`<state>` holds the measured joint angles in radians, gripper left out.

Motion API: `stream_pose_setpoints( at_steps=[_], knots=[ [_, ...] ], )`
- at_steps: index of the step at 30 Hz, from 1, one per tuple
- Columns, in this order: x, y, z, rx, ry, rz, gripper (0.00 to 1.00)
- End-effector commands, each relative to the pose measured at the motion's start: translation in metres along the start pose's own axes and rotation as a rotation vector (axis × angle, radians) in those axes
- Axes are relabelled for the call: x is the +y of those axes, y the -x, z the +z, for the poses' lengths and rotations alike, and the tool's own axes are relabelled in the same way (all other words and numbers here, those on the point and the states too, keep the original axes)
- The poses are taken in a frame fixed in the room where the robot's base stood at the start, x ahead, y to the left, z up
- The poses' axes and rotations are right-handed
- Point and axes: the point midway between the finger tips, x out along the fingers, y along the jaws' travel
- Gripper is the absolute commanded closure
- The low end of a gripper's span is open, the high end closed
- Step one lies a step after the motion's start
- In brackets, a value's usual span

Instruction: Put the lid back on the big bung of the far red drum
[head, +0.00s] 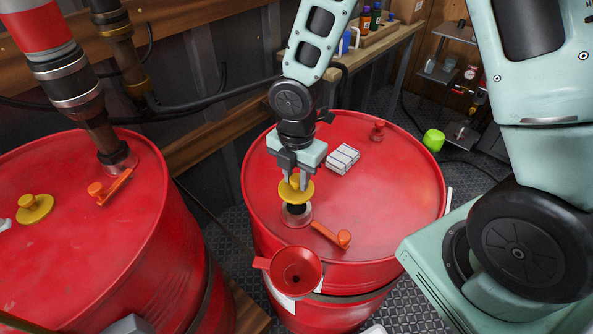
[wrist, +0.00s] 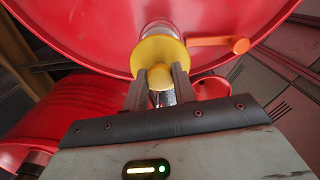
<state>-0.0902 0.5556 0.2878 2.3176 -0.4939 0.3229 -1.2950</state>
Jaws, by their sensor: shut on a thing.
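The far red drum (head: 400,200) stands at the centre of the head view. Its big bung opening (head: 297,214) is a dark hole with a pale collar near the front of the drum top. My gripper (head: 294,180) is shut on the knob of the yellow lid (head: 297,191). In the head view the lid appears just above the opening, slightly to its upper side, with the dark hole showing below it. In the wrist view the lid (wrist: 158,53) partly covers the collar (wrist: 160,29). I cannot tell whether lid and collar touch.
An orange-handled lever (head: 330,236) lies beside the opening. A red funnel (head: 296,270) hangs at the drum's front rim. The near drum (head: 90,250) with a hose stands at left.

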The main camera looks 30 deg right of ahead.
Motion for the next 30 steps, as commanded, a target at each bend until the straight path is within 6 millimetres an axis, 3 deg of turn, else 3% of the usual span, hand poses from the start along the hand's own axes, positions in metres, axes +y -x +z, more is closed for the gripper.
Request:
stream_pose_setpoints(
  at_steps=[19, 30],
  knots=[
    [0.0, -0.055, 0.0, 0.0, 0.0, 0.0, 0.95],
    [0.0, -0.061, 0.0, 0.0, -0.001, 0.001, 0.95]
  ],
)
